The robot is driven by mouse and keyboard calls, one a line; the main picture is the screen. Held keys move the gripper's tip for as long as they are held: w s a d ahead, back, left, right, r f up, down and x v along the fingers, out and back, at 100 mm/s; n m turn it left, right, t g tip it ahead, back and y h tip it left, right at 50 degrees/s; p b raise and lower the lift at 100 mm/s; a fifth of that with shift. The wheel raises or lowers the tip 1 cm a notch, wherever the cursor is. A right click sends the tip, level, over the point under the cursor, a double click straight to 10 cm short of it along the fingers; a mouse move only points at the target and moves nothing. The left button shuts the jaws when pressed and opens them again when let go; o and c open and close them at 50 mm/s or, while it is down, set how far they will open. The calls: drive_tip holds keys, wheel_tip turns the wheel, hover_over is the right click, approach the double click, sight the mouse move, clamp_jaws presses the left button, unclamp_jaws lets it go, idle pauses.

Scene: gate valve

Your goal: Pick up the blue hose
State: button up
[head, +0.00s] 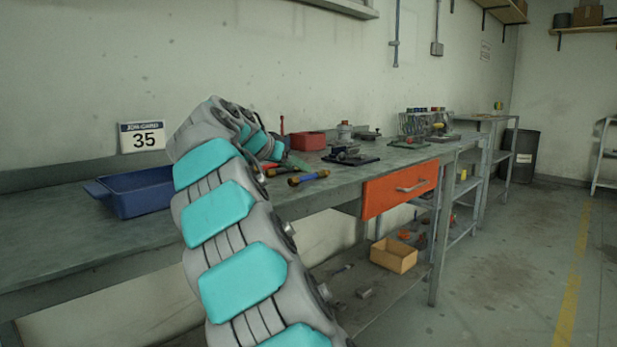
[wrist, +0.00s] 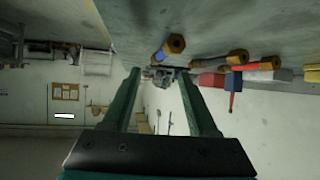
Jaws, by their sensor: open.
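The blue hose (head: 308,178) is a short piece with brass-coloured ends, lying on the workbench just right of my gripper in the head view. In the wrist view the blue hose (wrist: 160,55) shows near the tips of my fingers, on the bench surface at the top of the picture. My gripper (wrist: 161,74) is open, with its two green fingers apart and nothing held between them. In the head view my gripper (head: 296,163) is small and partly hidden behind my arm. I cannot tell if a finger touches the hose.
Another brass-ended hose (wrist: 222,62) lies close beside the blue one. A red box (head: 308,141) and a valve (head: 345,145) stand behind on the workbench (head: 50,235). A blue bin (head: 140,192) sits at left. An orange drawer (head: 400,191) is at the bench front.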

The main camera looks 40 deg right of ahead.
sight(311, 177)
drive_tip(key=p+x, duration=0.1)
drive_tip(key=x, duration=0.6)
drive_tip(key=shift+a+f, duration=0.2)
clamp_jaws()
idle(0.5)
